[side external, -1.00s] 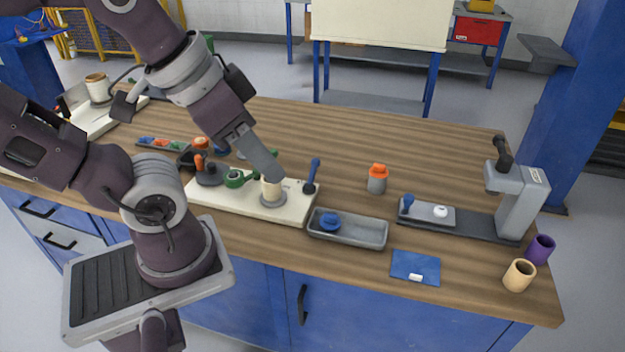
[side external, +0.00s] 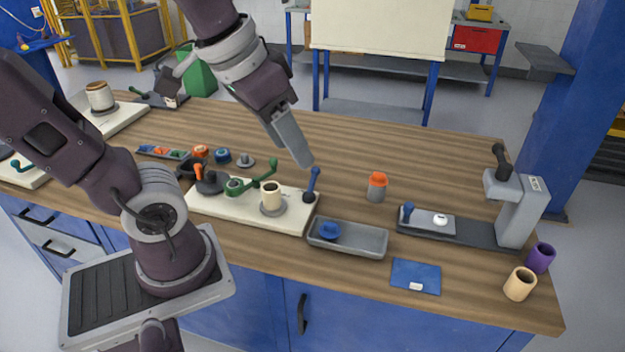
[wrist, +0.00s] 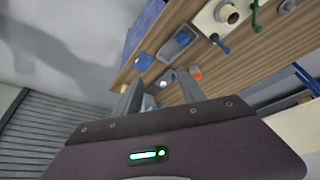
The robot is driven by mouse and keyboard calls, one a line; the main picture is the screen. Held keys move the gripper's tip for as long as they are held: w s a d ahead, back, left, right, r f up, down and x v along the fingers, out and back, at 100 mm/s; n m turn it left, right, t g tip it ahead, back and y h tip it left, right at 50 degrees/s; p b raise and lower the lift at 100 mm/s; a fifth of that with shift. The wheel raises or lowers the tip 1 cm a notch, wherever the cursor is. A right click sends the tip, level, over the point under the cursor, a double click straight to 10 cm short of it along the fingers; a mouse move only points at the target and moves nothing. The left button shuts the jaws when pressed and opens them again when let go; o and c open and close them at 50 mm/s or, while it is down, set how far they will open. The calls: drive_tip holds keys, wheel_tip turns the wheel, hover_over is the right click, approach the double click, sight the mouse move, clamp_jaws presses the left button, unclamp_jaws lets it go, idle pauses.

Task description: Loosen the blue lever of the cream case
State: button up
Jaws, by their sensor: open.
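The cream case (side external: 277,219) is a flat cream slab on the wooden bench. Its blue lever (side external: 312,184) stands nearly upright at the right end. A cream cylinder (side external: 270,195) on a grey disc and a green lever (side external: 262,175) are also on the case. My gripper (side external: 303,162) points down just above and slightly left of the blue lever's tip, in the picture; it appears apart from it. In the wrist view my gripper (wrist: 158,92) has its fingers spread with nothing between them. The blue lever (wrist: 220,44) shows beyond them.
A grey tray (side external: 365,241) with a blue knob (side external: 329,230) sits in front right of the case. An orange-capped jar (side external: 377,187) stands right of the lever. A grey stand (side external: 520,205) is farther right. The bench behind the lever is clear.

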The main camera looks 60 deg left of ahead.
drive_tip(key=w+a+f+n+g, duration=0.2)
drive_tip(key=w+a, duration=0.5)
drive_tip(key=w, duration=0.4)
drive_tip(key=n+g+y, duration=0.2)
drive_tip(key=n+g, duration=0.2)
hover_over(317, 167)
drive_tip(key=d, duration=0.2)
drive_tip(key=w+d+x, duration=0.1)
drive_tip(key=d+x, duration=0.1)
drive_tip(key=x, duration=0.8)
drive_tip(key=w+d+f+x, duration=0.1)
drive_tip(key=d+x, duration=0.1)
drive_tip(key=x, duration=1.4)
drive_tip(key=a+x, duration=0.1)
drive_tip(key=x, duration=0.2)
drive_tip(key=shift+w+r, duration=0.1)
drive_tip(key=shift+r, duration=0.05)
clamp_jaws()
